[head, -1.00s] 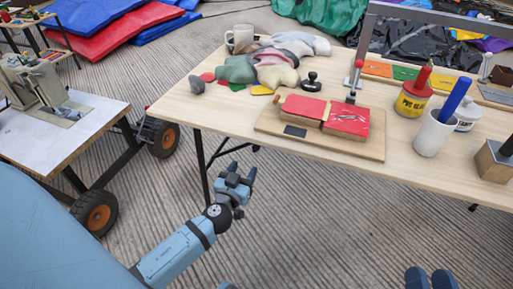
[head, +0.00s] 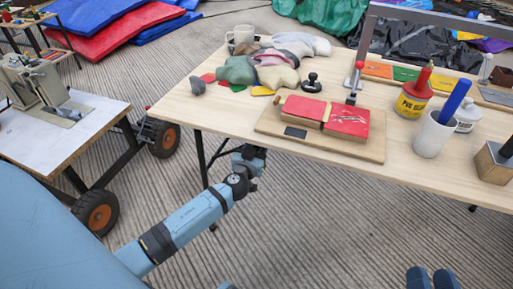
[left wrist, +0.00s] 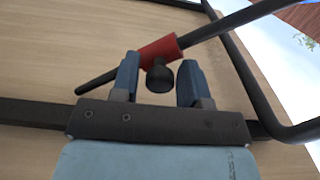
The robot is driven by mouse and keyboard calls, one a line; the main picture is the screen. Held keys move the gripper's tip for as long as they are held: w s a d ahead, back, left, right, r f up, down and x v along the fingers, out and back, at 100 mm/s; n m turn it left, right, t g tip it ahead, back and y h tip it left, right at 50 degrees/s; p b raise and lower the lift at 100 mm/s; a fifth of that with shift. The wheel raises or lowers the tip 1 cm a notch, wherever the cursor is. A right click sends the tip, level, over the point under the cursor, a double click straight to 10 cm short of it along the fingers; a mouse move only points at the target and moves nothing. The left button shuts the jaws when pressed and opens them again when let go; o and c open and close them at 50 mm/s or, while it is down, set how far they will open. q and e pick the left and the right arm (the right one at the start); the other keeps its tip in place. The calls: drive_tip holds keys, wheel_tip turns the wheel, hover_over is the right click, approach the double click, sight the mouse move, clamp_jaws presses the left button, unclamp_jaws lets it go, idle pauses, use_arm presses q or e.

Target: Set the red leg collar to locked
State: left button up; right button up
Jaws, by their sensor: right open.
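The red leg collar (left wrist: 162,50) shows in the left wrist view, around a dark diagonal bar (left wrist: 225,23) under the table. A round black knob (left wrist: 159,77) sticks out from it. My left gripper (left wrist: 157,86) is open, with the knob between its fingers and gaps visible beside it. In the head view my left gripper (head: 248,165) is at the table's front edge, its fingertips hard to make out; the collar is hidden there. My right gripper (head: 432,278) is open and empty at the bottom right, well below the table.
The wooden table (head: 230,120) carries a board with red pads (head: 348,121), a glue pot (head: 413,98), a white cup (head: 434,132) and fabric scraps. A wheeled cart (head: 75,135) stands left. The floor in front is clear.

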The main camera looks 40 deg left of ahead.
use_arm(q)
clamp_jaws()
drive_tip(key=s+a+f+b, duration=0.1)
drive_tip(key=a+f+b, duration=0.3)
drive_tip(key=a+b, duration=0.1)
drive_tip(key=shift+s+a+f+b, duration=0.2)
drive_tip(key=shift+a+f+b, duration=0.15)
drive_tip(key=shift+b, duration=0.35)
use_arm(e)
drive_tip(key=f, duration=0.2)
drive_tip(key=w+f+n+g, duration=0.1)
drive_tip(key=f, duration=0.1)
drive_tip(key=f+n, duration=0.1)
drive_tip(key=shift+w+d+f, duration=0.15)
drive_tip(key=shift+d+f, duration=0.05)
drive_tip(key=shift+f, duration=0.2)
use_arm(q)
drive_tip(key=shift+o, duration=1.5)
unclamp_jaws()
use_arm(e)
drive_tip(key=shift+a, duration=0.1)
use_arm(q)
drive_tip(key=shift+s, duration=0.1)
